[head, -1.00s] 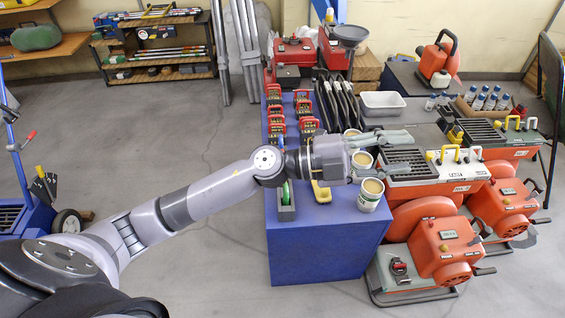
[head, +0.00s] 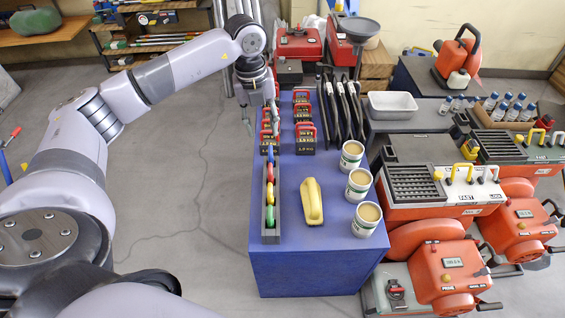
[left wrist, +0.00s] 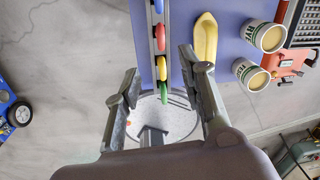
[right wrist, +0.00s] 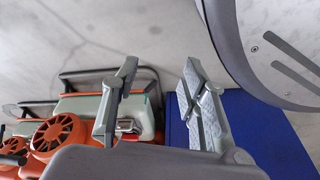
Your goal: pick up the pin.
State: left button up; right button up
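No single object is clearly marked as the pin. A narrow grey rack (head: 270,236) on the blue table holds a row of small coloured pieces: blue (head: 270,155), red (head: 269,172), yellow (head: 269,193) and green (head: 270,213); these may be pins. My left gripper (head: 262,118) points down, near the table's left edge, beyond the rack's far end. In the left wrist view (left wrist: 160,70) its fingers are apart, and the yellow and green pieces show between them in the picture; no contact shows. My right gripper (right wrist: 158,75) is open and empty.
A yellow object (head: 312,201) and several cans (head: 365,218) stand on the blue table (head: 315,265) right of the rack. Red-handled weights (head: 305,138) stand behind. Orange machines (head: 445,275) crowd the right. Floor left of the table is clear.

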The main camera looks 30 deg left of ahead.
pick_arm(q)
jog(key=b, duration=0.1)
send_near(270, 165)
notch_tip(270, 165, down, 6)
jog(key=shift+w+f+b, duration=0.2)
jog(key=shift+w+f, duration=0.05)
jog(key=shift+f, duration=0.65)
jog(key=shift+w+f+b, duration=0.2)
jog(key=shift+w+f, duration=0.05)
jog(key=shift+f, duration=0.65)
jog(key=shift+w+f+b, duration=0.2)
jog(key=shift+w+f, duration=0.05)
jog(key=shift+f, duration=0.7)
pick_arm(e)
jog(key=w+r, duration=0.3)
jog(key=r, duration=0.4)
jog(key=shift+w+a+t, duration=0.25)
jog(key=shift+w+t, duration=0.05)
jog(key=shift+w, duration=0.1)
pick_arm(q)
grip_shut()
